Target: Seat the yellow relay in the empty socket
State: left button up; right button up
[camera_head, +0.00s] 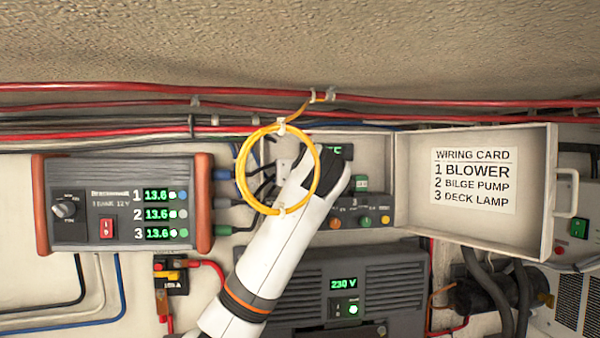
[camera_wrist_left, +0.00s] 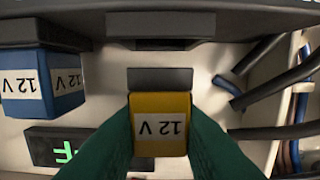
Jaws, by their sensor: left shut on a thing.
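The yellow relay (camera_wrist_left: 159,122) carries a "12 V" label, upside down in the left wrist view. My left gripper (camera_wrist_left: 160,150) is shut on it, with green fingers on both sides. A dark grey block (camera_wrist_left: 160,78) lies just beyond the relay; I cannot tell whether it is the relay's base or the socket. A dark bar with a recess (camera_wrist_left: 160,44) lies further up, with a gap between. In the head view my left gripper (camera_head: 335,165) reaches into the open box (camera_head: 480,225), and its wrist hides the relay and socket. My right gripper is not in view.
A blue 12 V relay (camera_wrist_left: 42,85) sits to the left in the wrist view, above a green-lit display (camera_wrist_left: 58,148). Dark cables (camera_wrist_left: 270,90) run close on the right. A yellow cable loop (camera_head: 240,170) hangs in front of my left arm in the head view.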

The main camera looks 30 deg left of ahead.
pick_arm(q)
jog(key=shift+f+b, duration=0.55)
jog(key=shift+f, duration=0.4)
jog(key=o, duration=1)
jog(key=shift+c, duration=0.2)
jog(key=shift+s+d, duration=0.2)
jog(key=shift+s, duration=0.05)
jog(key=b+v, duration=0.5)
jog(key=v, duration=0.6)
jog(key=shift+s, duration=0.15)
